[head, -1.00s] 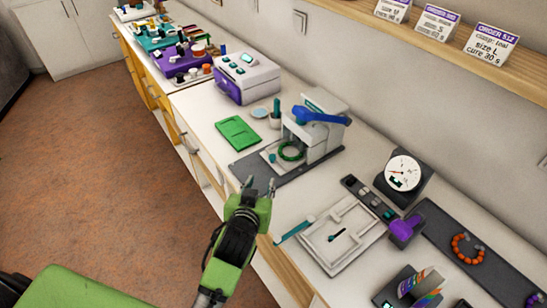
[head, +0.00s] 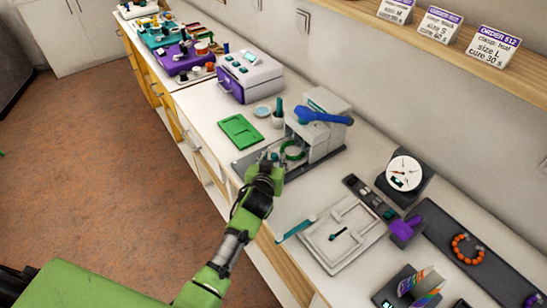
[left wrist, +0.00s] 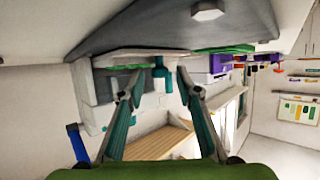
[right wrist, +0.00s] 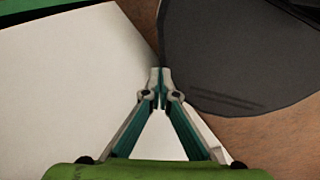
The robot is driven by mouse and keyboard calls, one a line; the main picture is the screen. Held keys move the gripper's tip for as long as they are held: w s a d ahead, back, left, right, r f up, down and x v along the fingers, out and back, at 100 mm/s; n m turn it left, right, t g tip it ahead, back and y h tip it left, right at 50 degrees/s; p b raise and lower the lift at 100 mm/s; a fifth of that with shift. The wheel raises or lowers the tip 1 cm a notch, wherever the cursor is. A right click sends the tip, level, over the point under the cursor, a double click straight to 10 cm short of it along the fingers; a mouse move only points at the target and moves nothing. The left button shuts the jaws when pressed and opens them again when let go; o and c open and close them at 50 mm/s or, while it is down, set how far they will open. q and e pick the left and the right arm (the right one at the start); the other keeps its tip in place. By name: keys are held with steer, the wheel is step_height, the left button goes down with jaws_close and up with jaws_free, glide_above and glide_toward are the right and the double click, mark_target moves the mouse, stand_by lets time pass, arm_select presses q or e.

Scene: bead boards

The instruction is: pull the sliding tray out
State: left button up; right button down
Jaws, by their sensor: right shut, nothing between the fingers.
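The sliding tray (head: 280,148) is a light plate at the front of a white press (head: 322,132) with a blue lever (head: 322,116). A green bead ring (head: 293,151) lies on it, partly inside the press. My left gripper (head: 268,160) is at the tray's front edge and hides part of it. In the left wrist view, which looks upside down, the left fingers (left wrist: 157,80) are apart with nothing seen between them, and the tray (left wrist: 130,54) shows as a thin pale edge just beyond the tips. My right gripper (right wrist: 158,84) is shut and empty, seen only in its wrist view.
A green mat (head: 240,132), a cup with a teal tool (head: 278,117) and a purple-white machine (head: 249,76) stand beyond the press. A white board (head: 342,235) and a dial gauge (head: 404,173) are nearer. The floor left of the bench is clear.

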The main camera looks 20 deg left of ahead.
arm_select(q)
steer(key=shift+w+f, duration=0.1)
steer(key=shift+w, duration=0.2)
jaws_close()
steer(key=shift+s+a, duration=0.25)
steer(key=s+a+p, duration=0.3)
steer(key=s+a, duration=0.1)
steer(key=s, duration=0.1)
steer(key=s+a+p, duration=0.2)
steer(key=s, duration=0.1)
steer(key=shift+s+a+p, duration=0.25)
steer(key=shift+p, duration=0.05)
steer(key=shift+f, duration=0.1)
